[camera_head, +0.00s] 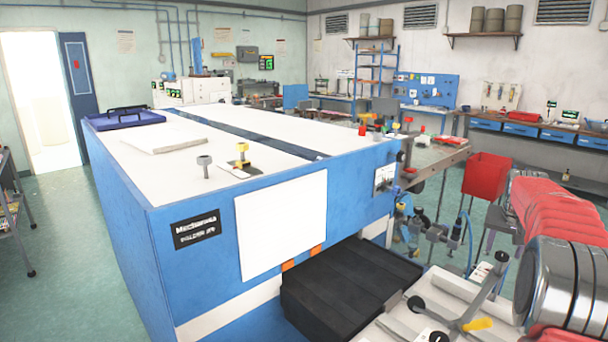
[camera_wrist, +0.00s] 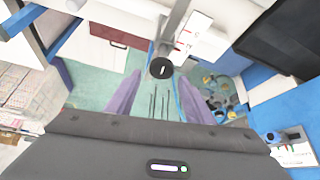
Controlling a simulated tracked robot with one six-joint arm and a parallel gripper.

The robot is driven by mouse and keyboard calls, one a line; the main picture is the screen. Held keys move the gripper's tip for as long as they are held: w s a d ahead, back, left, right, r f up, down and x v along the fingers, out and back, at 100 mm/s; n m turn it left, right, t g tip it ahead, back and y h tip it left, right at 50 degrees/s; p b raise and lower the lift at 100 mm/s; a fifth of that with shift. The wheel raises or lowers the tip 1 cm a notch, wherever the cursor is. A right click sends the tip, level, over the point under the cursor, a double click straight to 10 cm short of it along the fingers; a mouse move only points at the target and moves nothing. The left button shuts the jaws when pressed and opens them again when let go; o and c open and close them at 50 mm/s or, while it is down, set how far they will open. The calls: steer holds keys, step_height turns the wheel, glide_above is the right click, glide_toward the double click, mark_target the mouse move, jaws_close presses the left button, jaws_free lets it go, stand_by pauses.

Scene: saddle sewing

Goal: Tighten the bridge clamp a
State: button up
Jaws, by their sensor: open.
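In the wrist view my gripper (camera_wrist: 158,100) has its two purple fingers spread wide, with nothing held between them. A round black knob (camera_wrist: 161,68) on a grey bar (camera_wrist: 177,22) shows between and just beyond the fingertips. No contact with it can be seen. I cannot tell which part is bridge clamp a, or whether both views show the same fitting. My gripper is not identifiable in the head view.
A large blue machine (camera_head: 180,238) with a white top fills the middle of the head view. A red bin (camera_head: 486,176) is at right.

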steer(key=shift+n+t+y, duration=0.3)
steer(key=shift+n+y, duration=0.1)
steer(key=shift+n, duration=0.8)
steer(key=shift+n, duration=0.3)
steer(key=shift+n+t+y, duration=0.4)
steer(key=shift+n+y, duration=0.7)
steer(key=shift+n, duration=0.7)
steer(key=shift+s, duration=0.1)
